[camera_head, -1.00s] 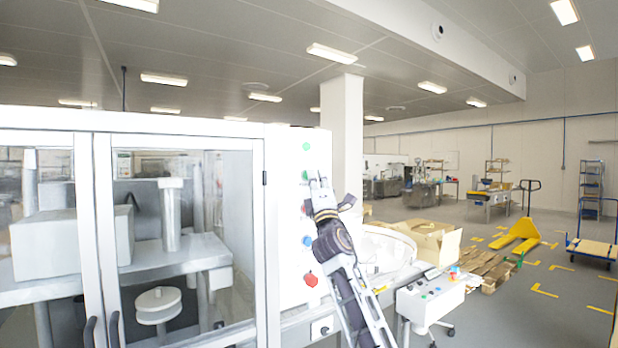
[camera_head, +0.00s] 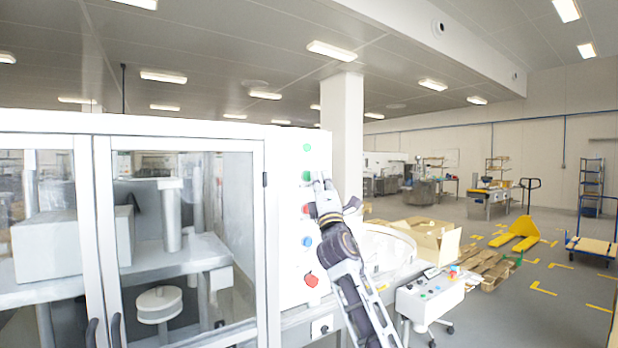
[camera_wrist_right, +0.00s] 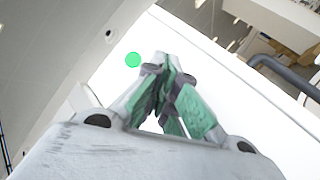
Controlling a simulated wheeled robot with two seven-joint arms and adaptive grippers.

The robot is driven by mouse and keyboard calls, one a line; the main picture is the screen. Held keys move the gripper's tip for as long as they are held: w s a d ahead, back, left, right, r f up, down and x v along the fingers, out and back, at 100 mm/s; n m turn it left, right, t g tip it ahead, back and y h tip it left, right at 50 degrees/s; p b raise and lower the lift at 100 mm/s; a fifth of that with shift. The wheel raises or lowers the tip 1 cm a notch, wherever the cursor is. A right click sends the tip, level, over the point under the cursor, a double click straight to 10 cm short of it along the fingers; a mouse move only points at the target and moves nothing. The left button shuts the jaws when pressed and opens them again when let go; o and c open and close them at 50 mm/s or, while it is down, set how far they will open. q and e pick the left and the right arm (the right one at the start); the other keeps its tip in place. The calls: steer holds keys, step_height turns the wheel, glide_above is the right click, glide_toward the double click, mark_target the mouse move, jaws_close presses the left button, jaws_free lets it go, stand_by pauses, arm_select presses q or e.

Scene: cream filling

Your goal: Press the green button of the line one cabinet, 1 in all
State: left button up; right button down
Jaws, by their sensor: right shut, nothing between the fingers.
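The white cabinet (camera_head: 285,250) with glass doors stands at the left and centre of the head view. Its front panel carries a green button (camera_head: 307,148) at the top, a second green one (camera_head: 306,176), then red, blue and a large red knob. My right gripper (camera_head: 318,178) is shut and empty, its tips beside the second green button; I cannot tell whether they touch. The wrist view shows the closed fingertips (camera_wrist_right: 167,62) just right of a green round button (camera_wrist_right: 133,60), which one is unclear. My left gripper is out of view.
A small white control box (camera_head: 430,300) with coloured buttons stands to the right, by a large round bowl (camera_head: 390,245). Cardboard boxes, wooden pallets (camera_head: 485,268) and a yellow pallet jack (camera_head: 520,232) are farther off. A dark bar-shaped handle (camera_wrist_right: 285,75) shows in the wrist view.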

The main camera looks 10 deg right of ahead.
steer(key=shift+s+d+p, duration=0.3)
steer(key=shift+s+p, duration=0.1)
steer(key=shift+s, duration=0.4)
steer(key=shift+s+d+p, duration=0.25)
steer(key=shift+s+p, duration=0.2)
steer(key=shift+s, duration=0.35)
steer(key=shift+s+d+p, duration=0.3)
steer(key=shift+s+p, duration=0.1)
steer(key=shift+s, duration=0.4)
